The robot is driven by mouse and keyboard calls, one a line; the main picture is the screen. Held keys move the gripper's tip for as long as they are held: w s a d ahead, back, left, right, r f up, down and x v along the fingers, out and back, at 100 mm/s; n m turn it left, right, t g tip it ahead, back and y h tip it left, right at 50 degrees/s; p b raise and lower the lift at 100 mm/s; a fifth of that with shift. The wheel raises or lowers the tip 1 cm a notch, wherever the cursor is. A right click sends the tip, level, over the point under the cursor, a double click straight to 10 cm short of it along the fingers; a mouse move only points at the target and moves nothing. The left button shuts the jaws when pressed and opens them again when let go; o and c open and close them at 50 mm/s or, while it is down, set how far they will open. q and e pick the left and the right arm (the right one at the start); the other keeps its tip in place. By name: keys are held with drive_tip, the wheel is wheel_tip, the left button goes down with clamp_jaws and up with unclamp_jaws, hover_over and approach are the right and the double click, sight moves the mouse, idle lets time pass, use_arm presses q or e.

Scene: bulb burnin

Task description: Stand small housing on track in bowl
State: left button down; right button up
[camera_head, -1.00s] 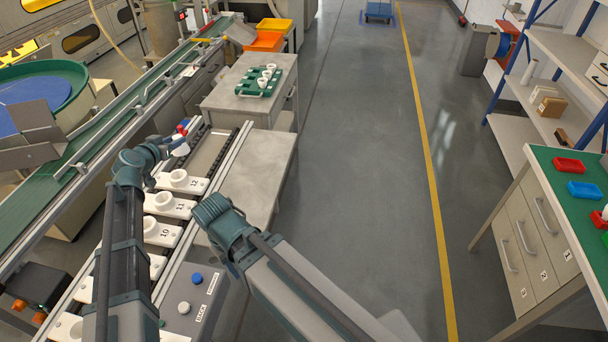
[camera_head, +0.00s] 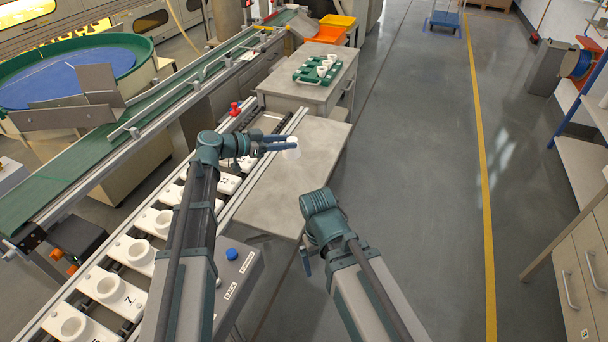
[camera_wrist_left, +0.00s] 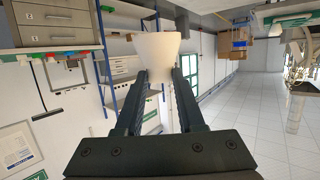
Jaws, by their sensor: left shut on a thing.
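A small white housing (camera_head: 291,147) is between the fingertips of my left gripper (camera_head: 278,147), held in the air beside the grey side table. It also shows in the left wrist view (camera_wrist_left: 158,48), flared at one end and gripped at its narrower part. The bowl (camera_head: 128,62) is at the upper left, round with a green rim and a blue inside; grey plates stand at its near edge. My left gripper is well to the right of it. My right arm's wrist (camera_head: 320,203) is lower right of the left gripper; its jaws do not show clearly.
Numbered white holders (camera_head: 108,288) with round sockets line the rail below my left arm. A green conveyor (camera_head: 70,183) runs between the bowl and this rail. A green tray (camera_head: 318,68) with white parts stands on the far cabinet. Open floor lies to the right.

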use_arm(q)
drive_tip(key=s+d+f+m+g+h+b, duration=0.1)
drive_tip(key=s+d+f+b, duration=0.2)
drive_tip(key=s+f+b, duration=0.35)
drive_tip(key=w, duration=1)
drive_tip(key=w+f, duration=0.1)
drive_tip(key=w, duration=0.4)
drive_tip(key=shift+b, duration=0.35)
drive_tip(key=shift+s+f+b, duration=0.1)
drive_tip(key=shift+f+b, duration=1.6)
drive_tip(key=shift+b, duration=0.05)
use_arm(e)
wheel_tip(320, 180, down, 12)
drive_tip(key=shift+r, duration=0.15)
use_arm(q)
drive_tip(key=shift+f, duration=0.2)
drive_tip(key=c, duration=0.5)
unclamp_jaws()
drive_tip(key=shift+r, duration=0.15)
